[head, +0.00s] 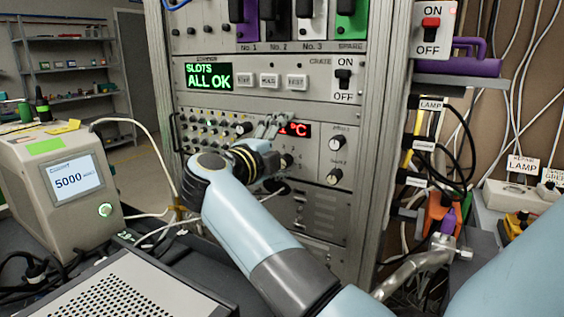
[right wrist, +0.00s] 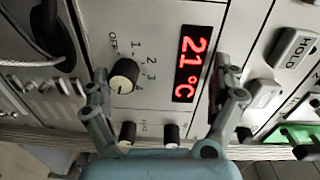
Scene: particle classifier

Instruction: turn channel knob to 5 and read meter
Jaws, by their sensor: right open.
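The channel knob (right wrist: 124,76) is a dark round knob with a pale face, and the marks OFF, 1, 2, 3 and 4 can be read around it. I cannot tell where its pointer stands. The meter (right wrist: 191,64) beside it shows red digits reading 21 °C; part of it shows in the head view (head: 301,130). My right gripper (right wrist: 161,76) is open in front of the panel. In the right wrist view its left finger lies near the knob and its right finger beyond the display. In the head view the gripper (head: 268,127) covers part of the panel. My left gripper is out of view.
Two more knobs (head: 337,143) sit right of the meter. A field of small knobs (head: 212,125) lies left of it. Above are a green "ALL OK" screen (head: 209,76) and an ON/OFF switch (head: 344,78). A beige box (head: 62,170) showing 5000 stands left; cables hang right.

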